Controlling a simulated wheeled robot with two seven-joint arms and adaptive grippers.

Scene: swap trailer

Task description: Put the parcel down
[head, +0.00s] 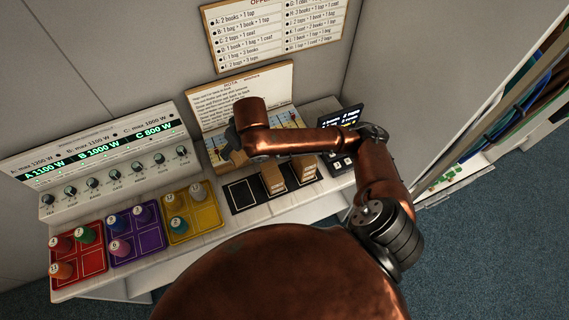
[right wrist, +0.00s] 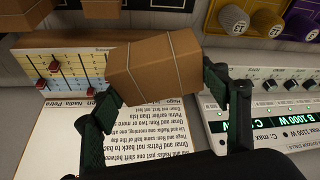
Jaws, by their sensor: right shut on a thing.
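The parcel (right wrist: 155,68), a brown box with thin pale lines across it, is between the two dark fingers of my right gripper (right wrist: 163,88) in the right wrist view. The gripper is shut on it. In the head view my right gripper (head: 230,142) is over the back of the counter, in front of the note board; I cannot clearly make out the held parcel there. A black outlined square (head: 243,194) on the counter is bare. Two other brown parcels (head: 272,179) (head: 304,169) stand on dark squares to its right. My left gripper is not in view.
A slider board (right wrist: 60,68) and note board (head: 262,82) stand behind the counter (head: 215,237). A knob panel (head: 115,165) is at the left, with red (head: 94,262), purple (head: 152,240) and yellow (head: 207,218) peg trays before it. A small keypad display (head: 340,119) stands at the right.

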